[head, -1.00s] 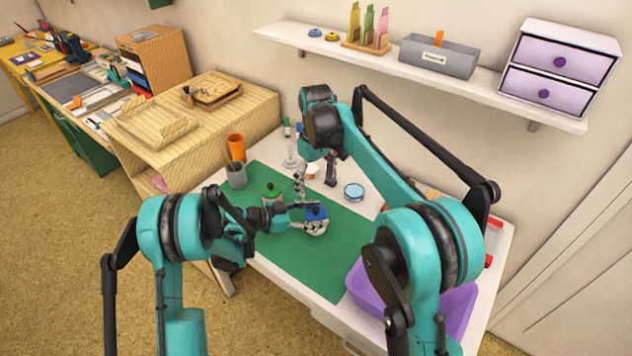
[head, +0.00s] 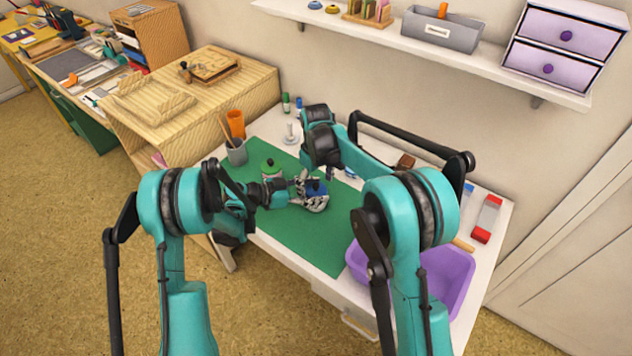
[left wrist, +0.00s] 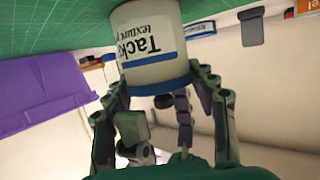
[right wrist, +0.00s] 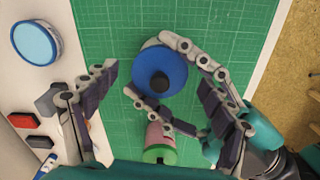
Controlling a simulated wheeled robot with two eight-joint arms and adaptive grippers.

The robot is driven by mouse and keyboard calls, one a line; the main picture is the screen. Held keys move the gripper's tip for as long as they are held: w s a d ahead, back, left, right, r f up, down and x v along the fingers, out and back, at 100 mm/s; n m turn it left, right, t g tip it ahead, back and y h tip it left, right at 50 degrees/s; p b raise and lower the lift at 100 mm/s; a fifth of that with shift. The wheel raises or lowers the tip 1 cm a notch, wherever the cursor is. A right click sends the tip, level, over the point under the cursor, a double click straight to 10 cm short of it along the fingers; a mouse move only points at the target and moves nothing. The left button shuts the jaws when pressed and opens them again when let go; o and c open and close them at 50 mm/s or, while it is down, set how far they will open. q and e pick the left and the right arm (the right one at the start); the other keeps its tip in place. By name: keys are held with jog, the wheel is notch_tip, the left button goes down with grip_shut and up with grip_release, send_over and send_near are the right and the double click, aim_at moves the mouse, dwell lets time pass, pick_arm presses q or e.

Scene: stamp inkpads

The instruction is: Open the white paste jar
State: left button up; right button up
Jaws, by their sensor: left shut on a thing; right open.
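The white paste jar (left wrist: 150,45) has a dark-lettered label and a blue lid (right wrist: 160,65) with a black knob; the lid sits on the jar. My left gripper (right wrist: 165,80) is shut around the jar's body from the side. In the head view the blue lid (head: 316,187) shows above the green mat, with most of the jar hidden by fingers. My right gripper (right wrist: 152,92) is open, pointing down over the jar. Its fingers are on either side of the lid, apart from it in the right wrist view.
A pink jar with a green lid (right wrist: 160,150) stands close beside on the green mat (head: 290,240). A light-blue round tin (right wrist: 36,42), a red pad (right wrist: 22,120) and a dark pad (right wrist: 48,98) lie off the mat. A purple bin (head: 445,280) stands at right.

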jog(key=shift+c, duration=0.2)
jog(key=c, duration=1.3)
jog(key=shift+r, duration=0.15)
jog(key=shift+c, duration=0.3)
jog(key=shift+r, duration=0.3)
jog(key=c, duration=0.4)
jog(key=shift+r, duration=0.2)
grip_shut()
pick_arm(q)
jog(key=shift+f, duration=0.15)
pick_arm(e)
jog(key=shift+r, duration=0.45)
jog(key=shift+r, duration=0.15)
